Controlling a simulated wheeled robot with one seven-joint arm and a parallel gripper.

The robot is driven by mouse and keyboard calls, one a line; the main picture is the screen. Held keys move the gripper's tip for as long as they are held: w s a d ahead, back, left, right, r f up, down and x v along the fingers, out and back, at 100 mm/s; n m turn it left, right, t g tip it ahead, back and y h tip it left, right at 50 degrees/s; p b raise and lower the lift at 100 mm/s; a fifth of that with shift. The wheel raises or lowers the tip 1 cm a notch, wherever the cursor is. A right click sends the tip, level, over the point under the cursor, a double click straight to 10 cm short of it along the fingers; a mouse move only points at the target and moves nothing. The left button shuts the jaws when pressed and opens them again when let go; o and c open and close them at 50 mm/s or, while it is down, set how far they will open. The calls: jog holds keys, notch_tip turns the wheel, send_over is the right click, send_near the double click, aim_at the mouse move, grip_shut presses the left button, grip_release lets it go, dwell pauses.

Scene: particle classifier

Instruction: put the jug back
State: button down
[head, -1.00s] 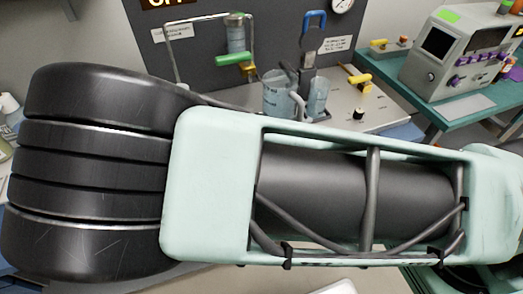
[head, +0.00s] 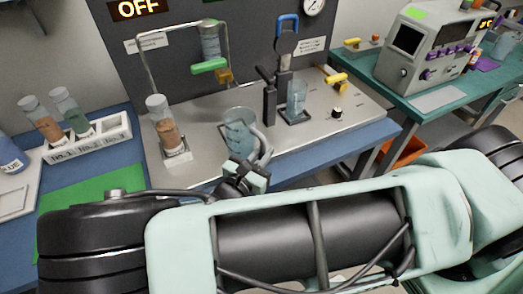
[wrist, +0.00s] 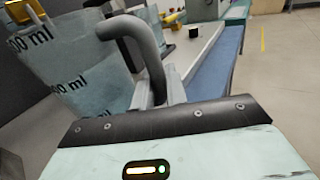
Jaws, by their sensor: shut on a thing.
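The jug (head: 238,128) is a clear, bluish measuring jug with a grey handle. In the head view it is at the front edge of the metal bench plate, left of the middle. My gripper (head: 262,163) is at its handle, on the near right side, and is shut on it. In the wrist view the jug (wrist: 85,75) fills the left, tilted in the picture, with "ml" marks and the grey handle (wrist: 148,50) rising from between the jaws. The fingertips are mostly hidden. I cannot tell whether the jug's base touches the plate.
A tube of brown grains (head: 162,125) stands in a holder left of the jug. A glass beaker (head: 297,97) stands on a black-framed stand to the right. A rack (head: 95,140) holds two tubes at far left, near a green mat (head: 85,195). The plate's right front is clear.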

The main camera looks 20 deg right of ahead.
jog(key=shift+f, duration=0.15)
jog(key=shift+f, duration=0.15)
jog(key=c, duration=1.4)
grip_release()
